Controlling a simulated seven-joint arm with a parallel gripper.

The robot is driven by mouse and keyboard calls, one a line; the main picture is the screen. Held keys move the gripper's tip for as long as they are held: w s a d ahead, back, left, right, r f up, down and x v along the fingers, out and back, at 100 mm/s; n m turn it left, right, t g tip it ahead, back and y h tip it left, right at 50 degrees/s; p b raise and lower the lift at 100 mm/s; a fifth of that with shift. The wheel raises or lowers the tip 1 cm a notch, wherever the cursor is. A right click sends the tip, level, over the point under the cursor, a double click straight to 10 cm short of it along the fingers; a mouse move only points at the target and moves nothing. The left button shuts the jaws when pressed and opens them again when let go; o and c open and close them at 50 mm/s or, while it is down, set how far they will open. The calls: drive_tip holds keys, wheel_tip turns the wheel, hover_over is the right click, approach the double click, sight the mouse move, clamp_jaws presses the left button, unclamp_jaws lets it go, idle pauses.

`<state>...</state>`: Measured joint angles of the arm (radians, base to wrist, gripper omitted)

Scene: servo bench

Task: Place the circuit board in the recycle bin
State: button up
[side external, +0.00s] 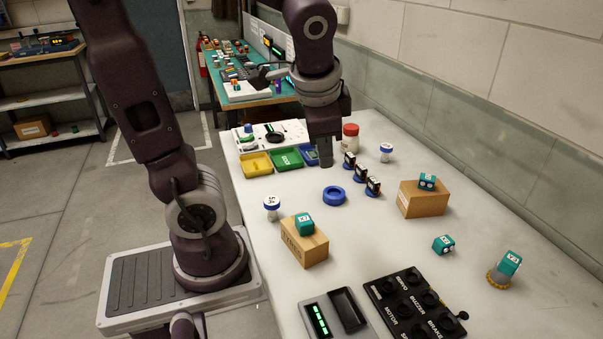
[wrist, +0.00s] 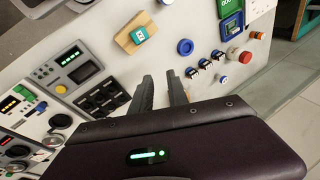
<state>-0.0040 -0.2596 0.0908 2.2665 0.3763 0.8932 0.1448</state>
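A green bin (side external: 287,159) with white marking stands at the far left of the bench, between a yellow bin (side external: 256,164) and a blue tray-like item (side external: 310,155); I cannot tell which is the recycle bin. The green bin shows at the top edge of the wrist view (wrist: 229,8). The blue item in the wrist view (wrist: 232,27) has a greenish patch inside; I cannot tell whether this is the circuit board. My gripper (side external: 326,162) is above the bench, partly in front of the blue item. In the wrist view its fingers (wrist: 160,78) are apart and empty.
A blue ring (side external: 334,196), several small servos (side external: 361,174) and a red-capped jar (side external: 350,138) are near my gripper. Cardboard boxes (side external: 423,203) carry teal cubes. A black labelled tray (side external: 414,304) is in front.

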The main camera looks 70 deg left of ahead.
drive_tip(key=s+d+r+n+t+h, duration=0.2)
drive_tip(key=s+d+h, duration=0.1)
drive_tip(key=s+d, duration=0.4)
drive_tip(key=shift+s+d+n+t, duration=0.35)
drive_tip(key=shift+d+n+t, duration=0.05)
drive_tip(key=shift+d, duration=0.75)
